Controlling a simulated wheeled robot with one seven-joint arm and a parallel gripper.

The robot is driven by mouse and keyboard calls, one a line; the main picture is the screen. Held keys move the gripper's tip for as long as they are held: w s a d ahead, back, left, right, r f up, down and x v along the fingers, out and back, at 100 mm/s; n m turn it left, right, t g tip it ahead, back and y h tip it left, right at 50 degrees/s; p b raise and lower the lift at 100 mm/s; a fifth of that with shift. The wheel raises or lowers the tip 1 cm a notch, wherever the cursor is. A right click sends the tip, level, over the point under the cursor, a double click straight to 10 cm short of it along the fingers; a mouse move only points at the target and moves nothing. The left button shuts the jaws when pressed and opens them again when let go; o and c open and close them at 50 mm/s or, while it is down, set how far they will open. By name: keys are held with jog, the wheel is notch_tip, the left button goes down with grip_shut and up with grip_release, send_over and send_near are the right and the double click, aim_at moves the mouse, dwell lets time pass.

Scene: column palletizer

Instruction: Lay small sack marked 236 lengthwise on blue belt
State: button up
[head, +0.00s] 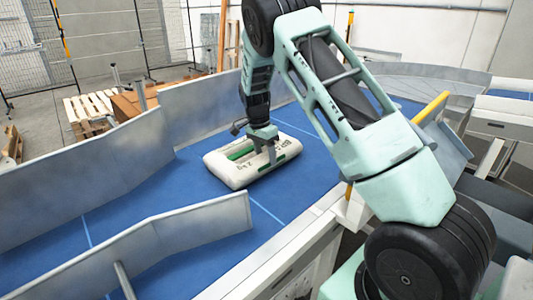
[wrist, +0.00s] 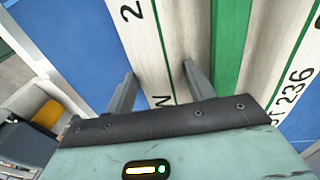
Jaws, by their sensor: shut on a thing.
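The small sack (head: 222,167) is white with green stripes and lies flat on or just above the blue belt (head: 184,186); I cannot tell if it touches. Its long side runs roughly along the belt. The mark 236 reads on the sack (wrist: 300,82) at the right of the wrist view. In the wrist view the two fingers of my gripper (wrist: 160,88) stand either side of a white strip of the sack.
A grey metal guide wall (head: 80,182) lines the belt's left side, and a shorter guide (head: 190,225) stands nearer. A pale side rail (head: 290,255) edges the belt at right. Bare belt lies around the sack. Wooden pallets (head: 90,108) stand on the floor beyond.

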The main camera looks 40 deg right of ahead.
jog(key=shift+s+a+f, duration=0.2)
jog(key=shift+a+f, duration=0.05)
jog(key=shift+f, duration=0.05)
jog(key=o, duration=1.4)
jog(key=shift+c, duration=0.2)
jog(key=shift+r, duration=0.1)
jog(key=shift+w+r, duration=0.1)
jog(key=shift+w, duration=0.05)
jog(key=shift+d, duration=0.1)
jog(key=shift+w+r+p, duration=0.1)
jog(key=shift+r+p, duration=0.35)
jog(key=shift+r, duration=0.1)
jog(key=shift+d+r+p, duration=0.1)
jog(key=shift+r+p, duration=3)
jog(key=shift+r, duration=1.45)
